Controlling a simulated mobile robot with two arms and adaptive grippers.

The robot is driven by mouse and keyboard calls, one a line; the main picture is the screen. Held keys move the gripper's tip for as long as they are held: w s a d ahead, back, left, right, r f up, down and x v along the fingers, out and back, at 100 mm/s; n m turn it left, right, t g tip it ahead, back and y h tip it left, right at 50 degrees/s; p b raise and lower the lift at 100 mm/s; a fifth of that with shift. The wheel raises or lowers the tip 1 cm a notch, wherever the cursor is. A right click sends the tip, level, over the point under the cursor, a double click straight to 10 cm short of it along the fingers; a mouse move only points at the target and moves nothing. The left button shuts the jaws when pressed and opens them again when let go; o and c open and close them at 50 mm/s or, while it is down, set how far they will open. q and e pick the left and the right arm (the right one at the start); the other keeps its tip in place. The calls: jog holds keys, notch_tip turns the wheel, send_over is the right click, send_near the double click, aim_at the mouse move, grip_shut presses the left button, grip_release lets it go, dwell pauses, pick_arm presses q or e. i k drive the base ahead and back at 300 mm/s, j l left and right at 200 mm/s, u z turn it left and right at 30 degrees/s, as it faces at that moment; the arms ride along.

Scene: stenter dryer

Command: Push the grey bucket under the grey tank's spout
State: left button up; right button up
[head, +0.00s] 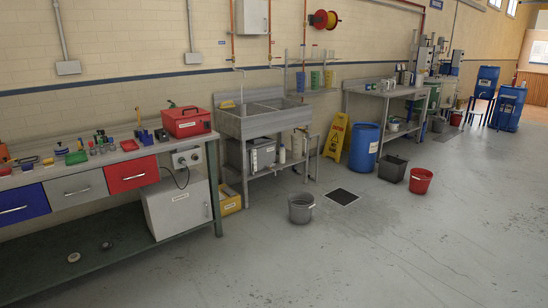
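A light grey bucket (301,209) stands upright on the floor in front of the grey sink unit, just left of a dark floor drain (342,196). A darker grey, squarish bucket (392,169) stands further back, beside a blue drum. I cannot make out a grey tank with a spout for certain. The grey double sink (262,121) stands against the wall behind the light grey bucket. Neither of my grippers is in view.
A workbench with drawers (105,181) runs along the left. A yellow floor sign (336,136), a blue drum (364,146) and a red bucket (420,181) stand right of the sink. Blue barrels (507,108) stand far right. The foreground floor is clear.

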aim_at(299, 200)
jog(key=i, duration=3)
jog(key=i+l+u, duration=0.15)
jog(key=i+u, duration=0.2)
jog(key=i, duration=0.4)
